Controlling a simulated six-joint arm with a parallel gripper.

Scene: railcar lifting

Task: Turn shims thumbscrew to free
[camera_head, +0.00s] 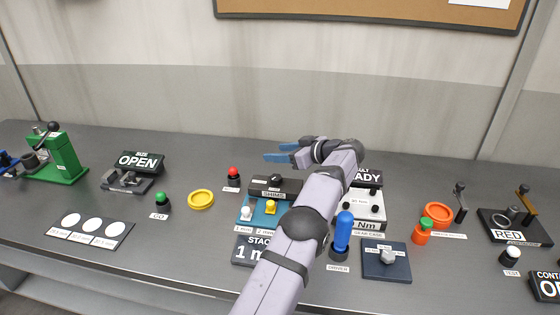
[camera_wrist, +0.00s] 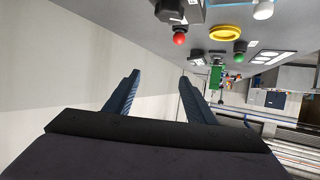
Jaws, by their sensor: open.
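The shims unit (camera_head: 258,184) is a black block labelled SHIMS, standing on the table left of my arm. A small dark knob (camera_head: 276,180), likely its thumbscrew, sits on top; its turn position is too small to read. A blue plate (camera_head: 262,222) in front carries a white piece (camera_head: 246,212) and a yellow piece (camera_head: 270,208). My gripper (camera_head: 279,152) is open and empty, its blue fingers pointing left, behind and above the unit. In the wrist view the spread fingers (camera_wrist: 161,98) have nothing between them, and a dark block shows at the top edge (camera_wrist: 178,10).
A red button (camera_head: 234,174), a yellow ring (camera_head: 201,199) and a green button (camera_head: 162,201) stand to the left. A blue-handled driver (camera_head: 343,232) and a grey gear case (camera_head: 372,210) stand right of my arm. My forearm crosses above the middle of the table.

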